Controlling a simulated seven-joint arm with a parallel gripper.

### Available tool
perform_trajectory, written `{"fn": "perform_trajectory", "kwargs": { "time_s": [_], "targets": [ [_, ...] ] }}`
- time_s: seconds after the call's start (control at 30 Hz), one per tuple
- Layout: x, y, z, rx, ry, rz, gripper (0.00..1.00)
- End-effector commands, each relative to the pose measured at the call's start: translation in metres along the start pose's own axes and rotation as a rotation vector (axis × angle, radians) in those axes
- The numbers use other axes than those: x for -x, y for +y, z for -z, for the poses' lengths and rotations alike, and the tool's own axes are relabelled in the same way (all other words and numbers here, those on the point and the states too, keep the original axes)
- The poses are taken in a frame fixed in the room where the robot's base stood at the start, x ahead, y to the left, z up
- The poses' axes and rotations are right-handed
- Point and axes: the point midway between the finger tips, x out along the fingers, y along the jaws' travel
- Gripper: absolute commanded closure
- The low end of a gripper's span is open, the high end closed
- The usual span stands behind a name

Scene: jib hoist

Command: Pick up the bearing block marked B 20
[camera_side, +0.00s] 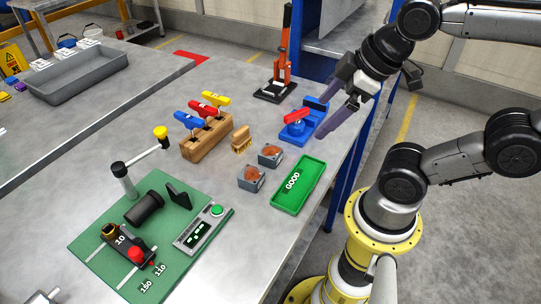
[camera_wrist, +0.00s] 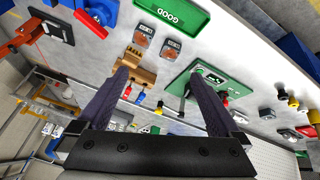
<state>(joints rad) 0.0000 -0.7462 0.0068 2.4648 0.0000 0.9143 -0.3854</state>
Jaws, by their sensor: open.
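Two small grey blocks with brown round centres stand on the table in the side view, one nearer (camera_side: 251,179) and one farther (camera_side: 270,156). Their markings are too small to read, so I cannot tell which is B 20. In the wrist view the two blocks, one left (camera_wrist: 144,35) and one right (camera_wrist: 170,49), lie beyond my fingertips. My gripper (camera_side: 323,128) is open and empty, above the table's right edge, to the right of the blocks. In the wrist view its two dark purple fingers (camera_wrist: 160,76) are spread wide.
A green GOOD tray (camera_side: 298,186) lies right of the blocks. A blue fixture with a red handle (camera_side: 297,120) is close to my gripper.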

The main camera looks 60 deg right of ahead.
Motion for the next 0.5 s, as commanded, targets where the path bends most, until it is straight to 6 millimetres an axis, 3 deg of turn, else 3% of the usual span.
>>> {"fn": "perform_trajectory", "kwargs": {
  "time_s": [0.27,0.37,0.5],
  "targets": [
    [-0.01,0.022,0.038,0.612,-0.079,0.051,0.0],
    [-0.024,0.033,0.053,0.823,-0.121,0.101,0.0],
    [-0.058,0.053,0.071,1.102,-0.181,0.214,0.0]
  ]
}}
